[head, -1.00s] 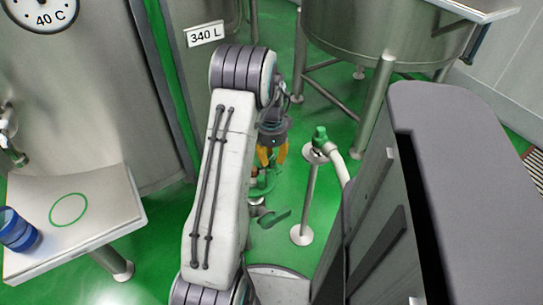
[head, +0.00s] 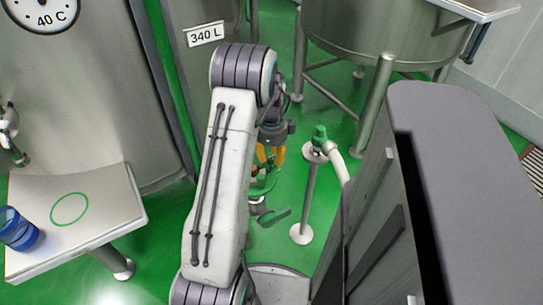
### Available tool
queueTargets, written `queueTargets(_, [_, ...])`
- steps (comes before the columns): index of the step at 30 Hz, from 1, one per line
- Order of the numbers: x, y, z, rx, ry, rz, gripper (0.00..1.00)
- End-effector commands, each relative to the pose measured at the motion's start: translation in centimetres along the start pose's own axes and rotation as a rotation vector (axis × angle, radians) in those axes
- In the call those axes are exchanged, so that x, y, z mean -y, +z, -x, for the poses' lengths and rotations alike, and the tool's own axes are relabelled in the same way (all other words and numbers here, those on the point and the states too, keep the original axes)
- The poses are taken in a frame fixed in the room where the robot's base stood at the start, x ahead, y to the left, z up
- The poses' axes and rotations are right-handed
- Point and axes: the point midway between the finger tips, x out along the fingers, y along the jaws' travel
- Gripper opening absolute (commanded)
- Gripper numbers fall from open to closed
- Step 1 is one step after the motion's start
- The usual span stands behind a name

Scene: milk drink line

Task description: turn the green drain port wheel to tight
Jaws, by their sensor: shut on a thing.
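The green drain port wheel (head: 262,184) shows in the head view just right of my white arm link, low over the green floor. My gripper (head: 268,160), with orange fingers, points down at the wheel and is shut on it. The arm link and the fingers hide part of the wheel, so its exact turn cannot be read. A metal pipe piece and a dark green lever (head: 274,218) show just below the wheel.
A stand with a green-capped hose end (head: 320,138) is close to the right of my gripper. A steel tank (head: 385,45) on legs stands behind. A steel table (head: 105,205) with a blue cup (head: 18,230) is at the left.

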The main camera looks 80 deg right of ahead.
Motion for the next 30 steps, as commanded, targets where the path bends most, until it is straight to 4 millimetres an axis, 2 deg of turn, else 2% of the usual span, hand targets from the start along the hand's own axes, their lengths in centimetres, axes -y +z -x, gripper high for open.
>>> queueTargets(7, [-0.2, 0.0, -0.2, 0.0, 0.007, -0.001, 0.0])
queueTargets(8, [-0.2, 0.0, -0.2, 0.0, 0.007, -0.001, 0.32])
queueTargets(16, [-0.1, 0.0, -0.1, 0.0, 0.003, 0.0, 0.56])
queueTargets(25, [0.0, 0.0, 0.2, 0.0, 0.0, 0.001, 0.56])
queueTargets(30, [0.1, 0.0, 1.7, 0.0, -0.002, 0.001, 0.56])
